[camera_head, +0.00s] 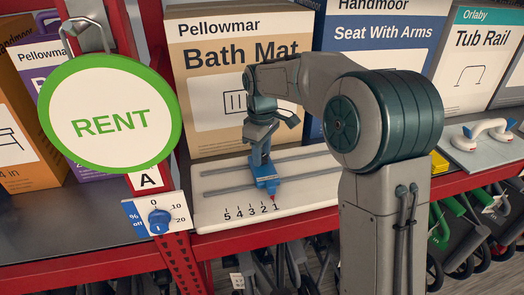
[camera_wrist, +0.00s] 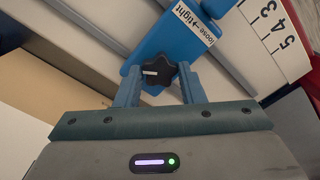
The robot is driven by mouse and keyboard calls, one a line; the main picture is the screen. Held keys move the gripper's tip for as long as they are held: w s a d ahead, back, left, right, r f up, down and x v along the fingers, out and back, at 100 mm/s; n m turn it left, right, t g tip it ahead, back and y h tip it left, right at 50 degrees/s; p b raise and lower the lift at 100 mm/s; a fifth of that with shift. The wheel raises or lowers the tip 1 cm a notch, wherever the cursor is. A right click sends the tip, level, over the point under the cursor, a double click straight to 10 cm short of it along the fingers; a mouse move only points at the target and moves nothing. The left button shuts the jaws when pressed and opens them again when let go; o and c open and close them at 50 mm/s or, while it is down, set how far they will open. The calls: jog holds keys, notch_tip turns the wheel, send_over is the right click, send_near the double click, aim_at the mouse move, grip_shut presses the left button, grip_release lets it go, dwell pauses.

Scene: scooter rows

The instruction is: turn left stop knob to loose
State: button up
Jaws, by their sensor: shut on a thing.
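The blue stop (camera_head: 266,172) sits on the rails of a white board, its red tip by the 1 of the scale. In the wrist view the stop (camera_wrist: 160,45) carries a black star-shaped knob (camera_wrist: 158,76) with a white mark on it. A label on the stop (camera_wrist: 195,25) reads "loose → tight", with the arrow towards tight. My gripper (camera_wrist: 158,72) is shut on the knob, one finger on each side. In the head view my gripper (camera_head: 260,150) stands above the stop and hides the knob.
The white board (camera_head: 215,210) carries two rails and a 5-to-1 scale. A green-ringed RENT sign (camera_head: 110,112) hangs at the left, above a blue dial (camera_head: 159,220). A Bath Mat box (camera_head: 205,75) stands behind my gripper. A yellow part (camera_head: 438,163) shows right of my arm.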

aim_at(264, 158)
jog(key=shift+r+n, duration=0.1)
jog(key=shift+n, duration=0.2)
jog(key=o, duration=1)
notch_tip(264, 158, up, 14)
jog(key=shift+f+b, duration=0.15)
jog(key=shift+b, duration=0.15)
jog(key=s+d+f+m+t, duration=0.1)
jog(key=s+d+f+m, duration=0.3)
jog(key=s, duration=0.4)
jog(key=s+d+f+m+t, duration=0.1)
jog(key=s+d+f+m, duration=0.3)
jog(key=s+d, duration=0.3)
jog(key=s+d+f+m+t, duration=0.1)
jog(key=s+d+f+m, duration=0.3)
jog(key=s, duration=0.7)
jog(key=shift+d+f+m+t, duration=0.3)
jog(key=shift+d+m, duration=0.2)
jog(key=shift+d, duration=0.2)
